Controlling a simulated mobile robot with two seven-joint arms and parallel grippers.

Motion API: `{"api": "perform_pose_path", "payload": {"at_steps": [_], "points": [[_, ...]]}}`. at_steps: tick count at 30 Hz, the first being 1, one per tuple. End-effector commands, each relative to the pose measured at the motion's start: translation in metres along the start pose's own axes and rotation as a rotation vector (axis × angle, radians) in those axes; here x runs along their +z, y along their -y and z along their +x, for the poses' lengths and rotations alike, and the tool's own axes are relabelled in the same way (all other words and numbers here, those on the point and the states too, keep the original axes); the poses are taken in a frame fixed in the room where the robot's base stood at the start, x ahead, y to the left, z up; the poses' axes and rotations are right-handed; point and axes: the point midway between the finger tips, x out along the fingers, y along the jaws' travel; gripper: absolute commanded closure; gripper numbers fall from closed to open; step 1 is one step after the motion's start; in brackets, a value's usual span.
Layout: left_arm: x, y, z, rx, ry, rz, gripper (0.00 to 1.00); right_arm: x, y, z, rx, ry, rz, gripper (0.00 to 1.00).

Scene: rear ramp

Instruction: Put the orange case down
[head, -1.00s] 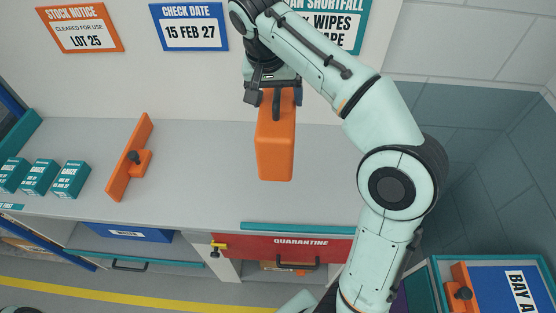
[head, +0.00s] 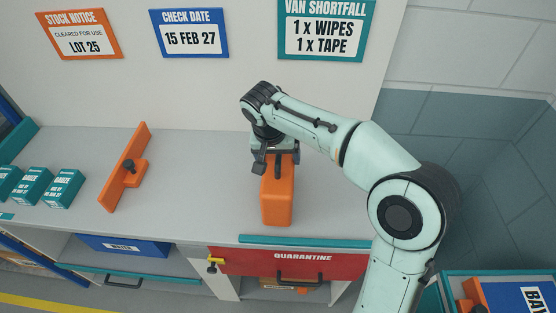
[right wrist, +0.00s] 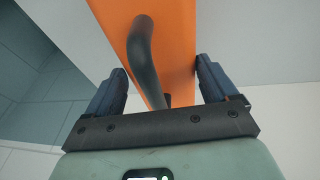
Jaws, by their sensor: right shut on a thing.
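The orange case (head: 278,204) hangs upright under my right gripper (head: 275,165), over the grey counter (head: 210,185). My right gripper is shut on the case at its dark handle (right wrist: 145,55). In the right wrist view, the orange top of the case (right wrist: 175,40) runs between the two dark fingers. The lower end of the case is near the counter's front part; I cannot tell whether it touches the surface. My left gripper is out of view.
An orange panel with a black knob (head: 121,175) stands on the counter to the left. Several teal boxes (head: 63,188) stand further left. A red quarantine drawer (head: 300,262) is below the front edge. Counter around the case looks clear.

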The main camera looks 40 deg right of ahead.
Motion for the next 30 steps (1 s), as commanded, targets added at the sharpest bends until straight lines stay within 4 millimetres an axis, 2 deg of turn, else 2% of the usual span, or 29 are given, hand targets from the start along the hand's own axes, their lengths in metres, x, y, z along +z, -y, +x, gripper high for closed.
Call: {"api": "perform_pose_path", "payload": {"at_steps": [3,15,16,17,25,30], "points": [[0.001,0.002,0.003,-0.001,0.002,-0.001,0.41,0.002,0.001,0.010,-0.002,-0.003,0.000,0.99],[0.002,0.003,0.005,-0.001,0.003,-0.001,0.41,0.003,0.002,0.014,-0.003,-0.003,0.001,0.99],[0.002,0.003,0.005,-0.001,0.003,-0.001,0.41,0.004,0.002,0.015,-0.001,0.000,0.000,0.07],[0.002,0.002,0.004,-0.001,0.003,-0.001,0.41,0.004,0.002,0.015,-0.001,0.000,0.000,0.00],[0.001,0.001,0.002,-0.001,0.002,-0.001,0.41,0.003,0.002,0.012,-0.001,-0.001,0.000,0.00],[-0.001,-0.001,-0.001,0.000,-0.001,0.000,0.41,0.002,0.003,-0.009,-0.005,-0.004,-0.001,0.00]]}}
